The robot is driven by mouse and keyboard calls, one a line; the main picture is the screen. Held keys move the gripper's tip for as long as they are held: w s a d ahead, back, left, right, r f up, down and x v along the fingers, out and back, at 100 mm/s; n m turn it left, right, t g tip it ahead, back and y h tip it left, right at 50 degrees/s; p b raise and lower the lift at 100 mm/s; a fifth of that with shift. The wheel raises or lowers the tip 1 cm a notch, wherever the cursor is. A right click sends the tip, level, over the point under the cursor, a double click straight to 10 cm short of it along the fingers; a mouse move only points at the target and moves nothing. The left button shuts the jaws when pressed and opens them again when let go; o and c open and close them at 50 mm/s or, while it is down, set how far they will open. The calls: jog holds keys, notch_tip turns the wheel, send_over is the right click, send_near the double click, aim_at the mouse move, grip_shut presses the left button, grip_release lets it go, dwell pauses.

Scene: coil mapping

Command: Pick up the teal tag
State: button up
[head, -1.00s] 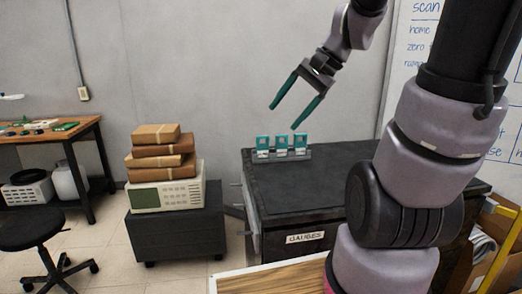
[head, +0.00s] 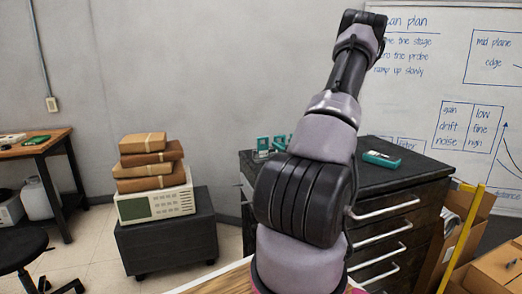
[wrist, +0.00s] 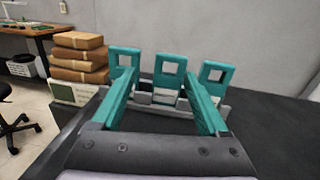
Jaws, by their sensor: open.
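Three upright teal tags, each with a square window, stand in a row in a grey rack (wrist: 228,108) on the dark cabinet. In the wrist view they are the left tag (wrist: 124,51), the middle tag (wrist: 170,80) and the right tag (wrist: 216,87). My gripper (wrist: 160,78) is open, with its teal fingers pointing toward the row. The middle tag shows between the fingertips, and I cannot tell whether they touch anything. In the head view, my arm hides the gripper and part of the row; the left tag (head: 263,143) shows there.
The dark cabinet (head: 410,177) has drawer handles on its front. A teal and white device (head: 381,159) lies on its top, right of my arm. Brown parcels (head: 150,165) are stacked on a cream instrument (head: 155,206) at left. A yellow frame (head: 462,235) stands at right.

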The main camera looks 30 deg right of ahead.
jog(key=shift+s+d+f+m+h, duration=0.4)
jog(key=shift+d+f+m+h, duration=0.2)
jog(key=shift+f, duration=0.2)
jog(key=shift+w+d+f, duration=0.1)
jog(key=shift+f, duration=0.15)
jog(key=x, duration=1)
jog(key=shift+w+f, duration=0.25)
jog(key=shift+f, duration=0.05)
jog(key=c, duration=1.1)
jog(key=shift+r, duration=0.15)
